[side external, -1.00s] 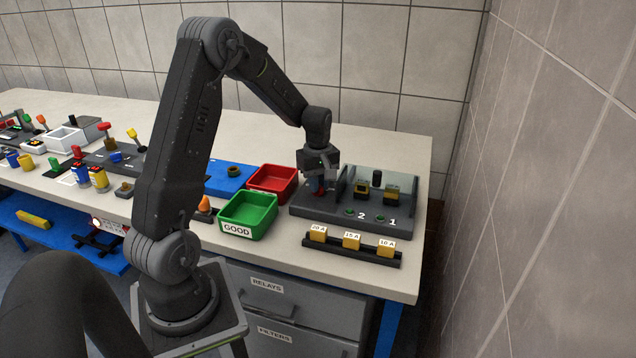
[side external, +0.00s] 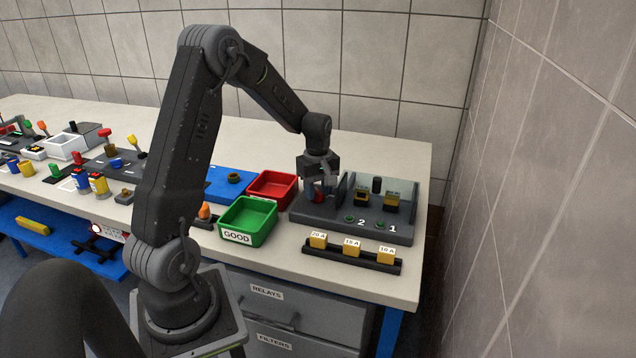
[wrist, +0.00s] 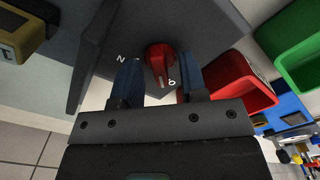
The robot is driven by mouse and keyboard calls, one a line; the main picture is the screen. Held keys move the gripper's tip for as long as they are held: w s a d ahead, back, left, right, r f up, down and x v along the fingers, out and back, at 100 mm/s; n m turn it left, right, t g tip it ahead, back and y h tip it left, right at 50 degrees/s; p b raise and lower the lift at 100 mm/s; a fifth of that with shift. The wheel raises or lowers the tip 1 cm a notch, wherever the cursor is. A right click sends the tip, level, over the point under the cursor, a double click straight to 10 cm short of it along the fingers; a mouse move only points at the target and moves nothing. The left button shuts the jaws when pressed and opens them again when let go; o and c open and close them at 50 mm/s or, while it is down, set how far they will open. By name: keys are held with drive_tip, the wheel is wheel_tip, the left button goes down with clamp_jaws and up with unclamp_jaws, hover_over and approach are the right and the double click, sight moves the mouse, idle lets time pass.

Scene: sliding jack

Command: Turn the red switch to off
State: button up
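The red switch (side external: 319,197) is a rotary knob on the left part of the dark grey panel (side external: 345,228). In the wrist view the red switch (wrist: 161,58) lies between the two blue-grey fingers of my gripper (wrist: 160,72). A gap shows on each side of the knob, so the fingers are open around it. White lettering, partly hidden, is printed on both sides of the knob. A pale mark on the knob points towards the lettering on the right. In the side view my gripper (side external: 320,186) points down over the switch and partly covers it.
An upright divider (side external: 343,190) stands right of the switch, with yellow-topped blocks (side external: 361,198) beyond it. The red bin (side external: 272,188) and green bin (side external: 248,221) stand left of the panel. A rack of yellow fuses (side external: 351,247) lies in front.

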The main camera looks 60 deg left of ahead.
sight(318, 191)
wheel_tip(318, 191, up, 14)
idle(0.5)
drive_tip(key=shift+d, duration=0.1)
drive_tip(key=s+d+r+m+t, duration=0.1)
drive_tip(key=s+d+m+t, duration=0.1)
drive_tip(key=s+d+m, duration=0.3)
drive_tip(key=s+d+r+m+t, duration=0.1)
drive_tip(key=s+d+m, duration=0.5)
drive_tip(key=d, duration=0.5)
drive_tip(key=s+d+r+m+t, duration=0.1)
drive_tip(key=s+d+m+t, duration=0.1)
drive_tip(key=s+d+m, duration=0.3)
drive_tip(key=d+m, duration=0.2)
drive_tip(key=d, duration=0.2)
drive_tip(key=shift+s+r+t, duration=0.3)
drive_tip(key=shift+s+r, duration=0.05)
